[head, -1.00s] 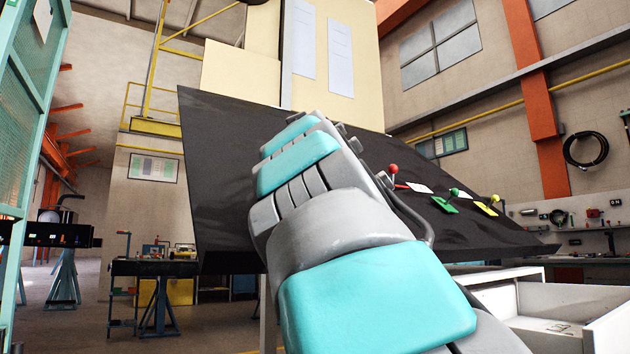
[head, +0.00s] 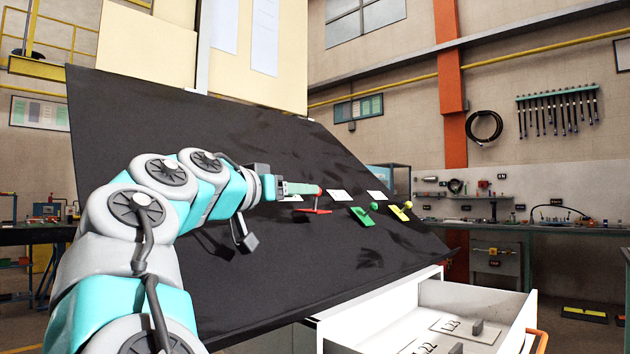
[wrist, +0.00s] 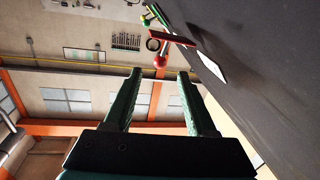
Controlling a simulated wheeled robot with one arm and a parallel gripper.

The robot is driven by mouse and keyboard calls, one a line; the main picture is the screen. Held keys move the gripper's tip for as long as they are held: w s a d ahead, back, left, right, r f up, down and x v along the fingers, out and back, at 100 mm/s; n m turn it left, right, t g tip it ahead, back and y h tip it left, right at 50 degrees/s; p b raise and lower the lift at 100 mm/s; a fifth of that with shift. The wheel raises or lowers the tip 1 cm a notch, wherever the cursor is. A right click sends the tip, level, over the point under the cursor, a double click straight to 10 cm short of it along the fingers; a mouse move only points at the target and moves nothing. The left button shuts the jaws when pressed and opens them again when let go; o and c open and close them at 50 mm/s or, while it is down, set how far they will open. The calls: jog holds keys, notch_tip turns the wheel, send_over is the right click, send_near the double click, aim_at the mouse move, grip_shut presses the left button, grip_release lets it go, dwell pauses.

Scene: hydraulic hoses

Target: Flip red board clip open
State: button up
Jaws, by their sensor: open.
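The red board clip (head: 318,211) is mounted on the sloping black board, with a flat red plate and a lever ending in a red ball. In the wrist view, the red ball (wrist: 160,61) shows just beyond the fingertips, in line with the gap between them; the red plate (wrist: 172,38) runs behind it beside the board. My gripper (head: 308,189) is open at the clip, and its fingers overlap the ball in the head view. In the wrist view my gripper (wrist: 158,74) holds nothing between its two green fingers. I cannot tell whether a finger touches the ball.
A green clip (head: 362,216) and a yellow clip (head: 400,213) sit to the right on the black board (head: 240,290). White labels (head: 340,196) lie above the clips. An open white drawer (head: 470,300) juts out below the board at the lower right.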

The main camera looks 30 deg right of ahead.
aim_at(314, 206)
jog(key=p+x, duration=0.1)
jog(key=x, duration=0.6)
jog(key=shift+w+d, duration=0.1)
jog(key=shift+d, duration=0.05)
grip_shut()
dwell(0.4)
